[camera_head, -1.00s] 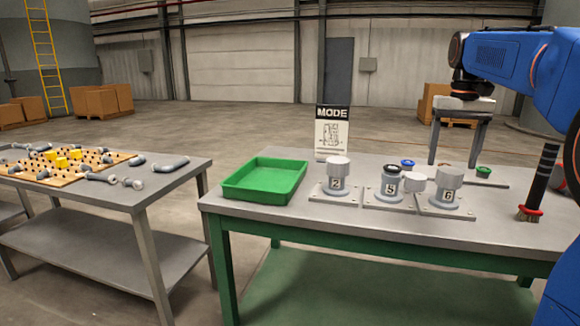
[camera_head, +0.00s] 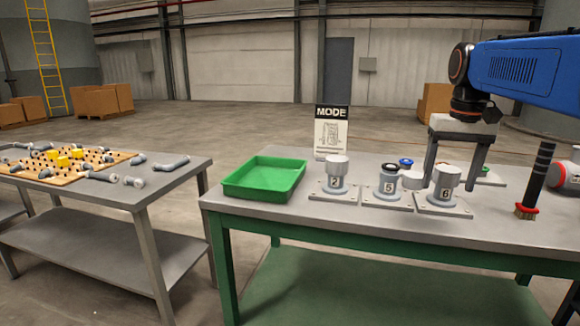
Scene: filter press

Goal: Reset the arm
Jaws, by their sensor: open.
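My arm is blue and reaches in from the right in the head view. My gripper (camera_head: 452,180) points down, its two dark fingers spread wide and empty. It hangs at the right part of the green-framed table (camera_head: 290,215), in front of or over the unit marked 6 (camera_head: 446,186). One finger overlaps the gap between the units marked 5 (camera_head: 389,182) and 6. I cannot tell whether the fingers touch anything. The unit marked 2 (camera_head: 336,174) stands to the left.
An empty green tray (camera_head: 263,192) and a MODE sign (camera_head: 331,133) stand on the table. A black-handled brush (camera_head: 535,180) stands at the right, beside a red and white object (camera_head: 562,177). A grey table (camera_head: 170,180) at left holds a pegboard (camera_head: 60,165) and pipe pieces.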

